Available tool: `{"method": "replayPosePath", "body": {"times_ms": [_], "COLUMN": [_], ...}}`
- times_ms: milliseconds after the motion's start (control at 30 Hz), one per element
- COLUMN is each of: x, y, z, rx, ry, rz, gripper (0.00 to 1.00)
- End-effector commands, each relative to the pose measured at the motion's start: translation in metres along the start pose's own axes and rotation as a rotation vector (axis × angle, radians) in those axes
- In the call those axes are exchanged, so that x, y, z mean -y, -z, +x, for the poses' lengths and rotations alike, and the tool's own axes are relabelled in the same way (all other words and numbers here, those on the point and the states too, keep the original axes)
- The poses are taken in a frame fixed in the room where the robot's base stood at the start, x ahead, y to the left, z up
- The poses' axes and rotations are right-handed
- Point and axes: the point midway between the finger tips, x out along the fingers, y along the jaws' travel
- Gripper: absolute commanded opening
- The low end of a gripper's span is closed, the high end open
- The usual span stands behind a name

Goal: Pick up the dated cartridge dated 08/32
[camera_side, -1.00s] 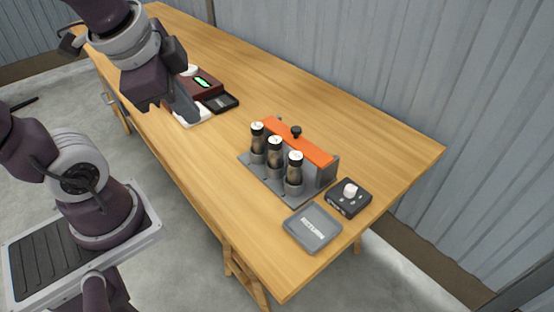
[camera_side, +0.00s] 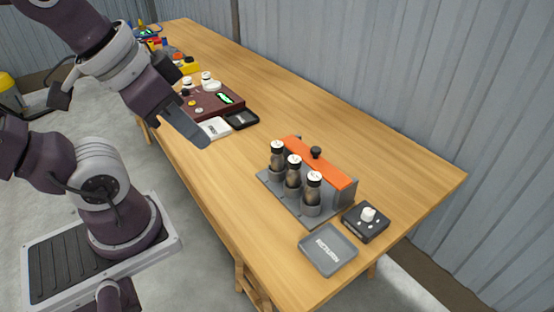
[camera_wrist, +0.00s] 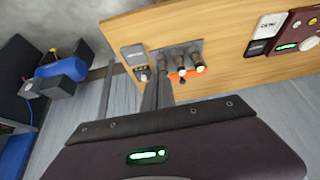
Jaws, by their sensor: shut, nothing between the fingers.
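Three dark cartridges with white caps stand upright in a row in a grey rack (camera_side: 266,178): the left one (camera_side: 277,160), the middle one (camera_side: 293,176) and the right one (camera_side: 312,192). Their dates are too small to read. In the wrist view, two white caps show clearly, on one cartridge (camera_wrist: 181,62) and another (camera_wrist: 196,60). My gripper (camera_side: 205,144) is shut and empty. It is in the air to the left of the rack, apart from all cartridges, by the table's front edge.
A maroon console (camera_side: 205,101) with a green display is behind my gripper, with a white pad (camera_side: 215,128) and black tray (camera_side: 241,120). An orange-topped housing (camera_side: 325,163) backs the rack. A return tray (camera_side: 328,250) and knob box (camera_side: 366,222) are at right.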

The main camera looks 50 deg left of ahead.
Motion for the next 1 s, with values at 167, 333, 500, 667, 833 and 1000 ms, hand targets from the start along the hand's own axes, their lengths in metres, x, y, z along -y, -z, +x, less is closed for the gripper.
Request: {"method": "replayPosePath", "body": {"times_ms": [167, 333, 500, 667, 833, 1000], "x": [0.000, 0.000, 0.000, 0.006, 0.066, 0.138], "y": [0.000, 0.000, 0.000, 0.008, 0.070, 0.107], "z": [0.000, 0.000, 0.000, 0.006, 0.070, 0.169], "rx": [0.000, 0.000, 0.000, -0.003, -0.032, -0.079], "ry": [0.000, 0.000, 0.000, 0.022, 0.179, 0.233], "rz": [0.000, 0.001, 0.001, 0.002, 0.069, 0.238], "gripper": [0.29, 0.59, 0.59, 0.59, 0.59, 0.59]}}
